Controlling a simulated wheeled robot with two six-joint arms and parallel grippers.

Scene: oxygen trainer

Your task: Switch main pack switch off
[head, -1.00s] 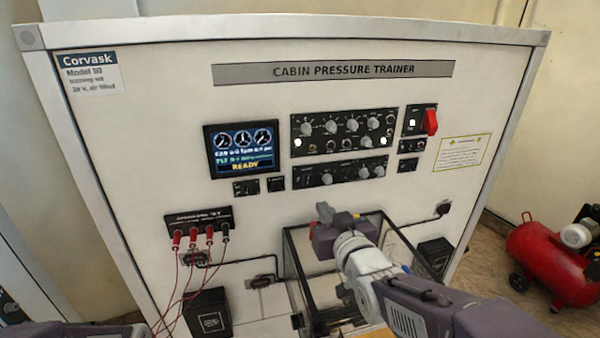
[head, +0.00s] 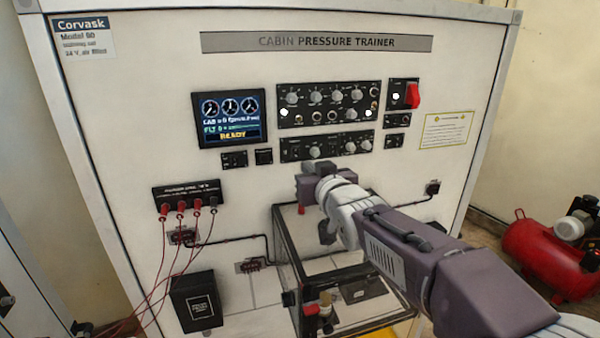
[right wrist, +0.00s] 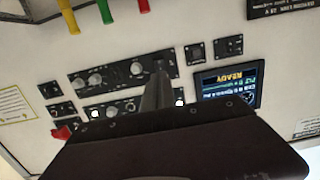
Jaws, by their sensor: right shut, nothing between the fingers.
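The trainer's front carries an upper black control panel (head: 328,104) with knobs and small toggles, and a lower black panel (head: 333,145) with knobs. A red switch cover (head: 413,95) stands out from a small black plate at the upper right. Small switch plates (head: 397,121) sit below it. Labels are too small to read, so I cannot tell which is the main pack switch. My right gripper (head: 308,168) is shut and empty, just below the lower panel. The right wrist view shows its dark finger (right wrist: 158,85) in front of the panels, upside down. My left gripper is out of view.
A screen (head: 231,118) reading READY is left of the panels. Red leads hang from a black socket block (head: 187,195) at the lower left. A dark-framed clear box (head: 283,240) stands under my right arm. A red compressor (head: 545,258) is on the floor at right.

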